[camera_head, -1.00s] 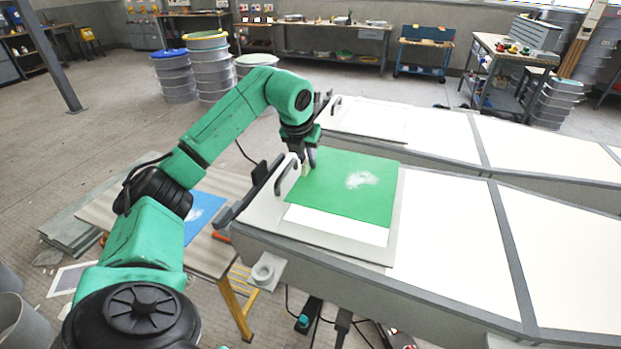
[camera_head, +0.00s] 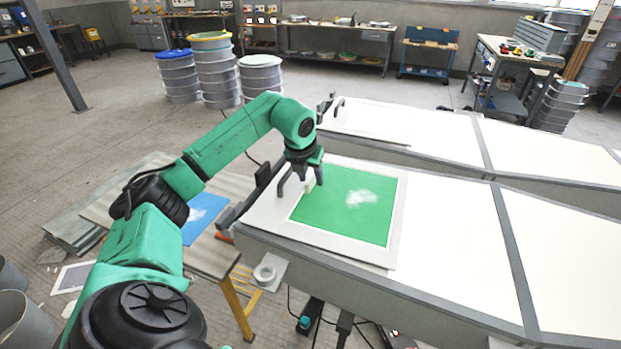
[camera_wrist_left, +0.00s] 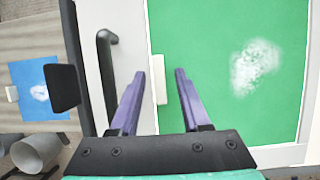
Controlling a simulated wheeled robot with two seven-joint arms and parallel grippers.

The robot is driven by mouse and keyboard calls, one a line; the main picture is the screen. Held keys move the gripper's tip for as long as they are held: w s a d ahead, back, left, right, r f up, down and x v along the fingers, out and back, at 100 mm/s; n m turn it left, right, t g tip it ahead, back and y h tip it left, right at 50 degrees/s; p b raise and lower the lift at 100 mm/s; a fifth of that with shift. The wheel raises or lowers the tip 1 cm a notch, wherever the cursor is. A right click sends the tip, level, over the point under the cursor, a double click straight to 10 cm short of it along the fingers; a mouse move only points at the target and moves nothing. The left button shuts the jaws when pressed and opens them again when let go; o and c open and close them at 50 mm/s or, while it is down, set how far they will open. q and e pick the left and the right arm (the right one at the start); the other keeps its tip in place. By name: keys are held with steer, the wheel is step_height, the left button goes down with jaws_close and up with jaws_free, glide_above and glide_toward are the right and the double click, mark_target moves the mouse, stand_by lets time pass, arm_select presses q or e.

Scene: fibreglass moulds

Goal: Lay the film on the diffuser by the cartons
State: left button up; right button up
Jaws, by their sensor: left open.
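The film is a green sheet (camera_head: 350,212) with a white cloud print. It lies flat inside the pale border of the diffuser (camera_head: 318,243), a framed panel with a dark handle (camera_head: 285,181) on the near long bench. In the left wrist view the film (camera_wrist_left: 215,110) has a small cream tab (camera_wrist_left: 160,80) on its left edge. My left gripper (camera_head: 308,180) is open just over that edge. In the left wrist view its fingers (camera_wrist_left: 160,76) stand apart, either side of the tab. My right gripper is out of view.
A second framed panel (camera_head: 365,120) lies on the far bench. A blue sheet with a white print (camera_head: 203,216) lies on a low wooden table at left. Drums (camera_head: 213,70) stand behind. The white bench top (camera_head: 445,225) right of the diffuser is clear. I see no cartons.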

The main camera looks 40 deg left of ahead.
arm_select(q)
steer(key=v, duration=1.1)
steer(key=shift+b, duration=0.35)
steer(key=shift+r, duration=0.2)
